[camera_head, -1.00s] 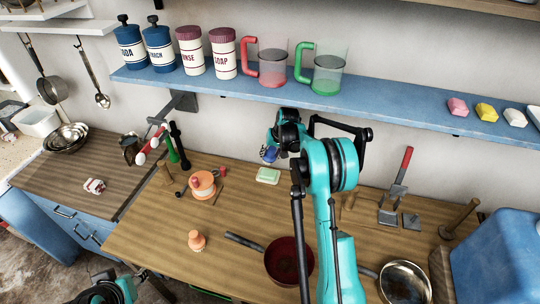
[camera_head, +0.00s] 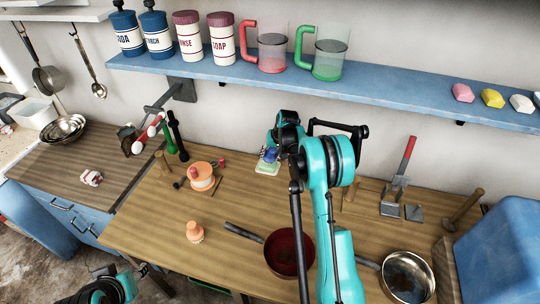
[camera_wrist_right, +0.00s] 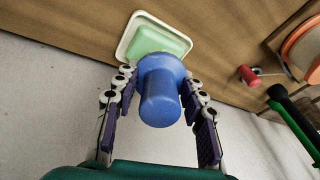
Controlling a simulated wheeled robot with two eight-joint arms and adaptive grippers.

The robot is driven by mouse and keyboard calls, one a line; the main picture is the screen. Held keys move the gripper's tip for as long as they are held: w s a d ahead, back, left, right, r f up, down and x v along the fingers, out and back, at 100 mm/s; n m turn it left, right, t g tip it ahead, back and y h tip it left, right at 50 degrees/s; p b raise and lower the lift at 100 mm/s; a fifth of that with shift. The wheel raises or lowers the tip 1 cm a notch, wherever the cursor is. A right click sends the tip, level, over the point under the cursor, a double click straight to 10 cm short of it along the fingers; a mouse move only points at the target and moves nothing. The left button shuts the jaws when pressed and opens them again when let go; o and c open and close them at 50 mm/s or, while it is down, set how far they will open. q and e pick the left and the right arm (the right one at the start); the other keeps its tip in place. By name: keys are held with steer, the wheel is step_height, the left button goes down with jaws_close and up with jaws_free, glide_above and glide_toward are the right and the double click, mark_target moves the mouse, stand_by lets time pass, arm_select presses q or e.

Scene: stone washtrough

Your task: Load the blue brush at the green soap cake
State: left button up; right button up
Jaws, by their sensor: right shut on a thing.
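The green soap cake (camera_wrist_right: 160,42) lies in a pale dish (camera_wrist_right: 135,24) on the wooden table; in the head view the dish (camera_head: 265,173) is partly covered by my right gripper. The blue brush (camera_wrist_right: 160,90) is held between the fingers of my right gripper (camera_wrist_right: 160,102), its rounded handle end toward the wrist camera. In the head view the blue brush (camera_head: 270,154) appears right over the soap. Its far end overlaps the near edge of the soap in the wrist view; I cannot tell whether they touch. My left gripper is not clearly in view; only part of my left arm shows at the bottom left.
An orange round container (camera_head: 202,177) and a small orange piece (camera_head: 194,232) stand left of the soap. A dark red pan (camera_head: 287,252) sits in front. The blue shelf (camera_head: 390,93) with jars and mugs runs above the table.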

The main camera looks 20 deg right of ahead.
steer(key=shift+f+b, duration=0.5)
steer(key=shift+f, duration=0.2)
stand_by(0.8)
stand_by(1.3)
steer(key=shift+r+p, duration=1.7)
steer(key=shift+r, duration=1.85)
steer(key=shift+f, duration=0.1)
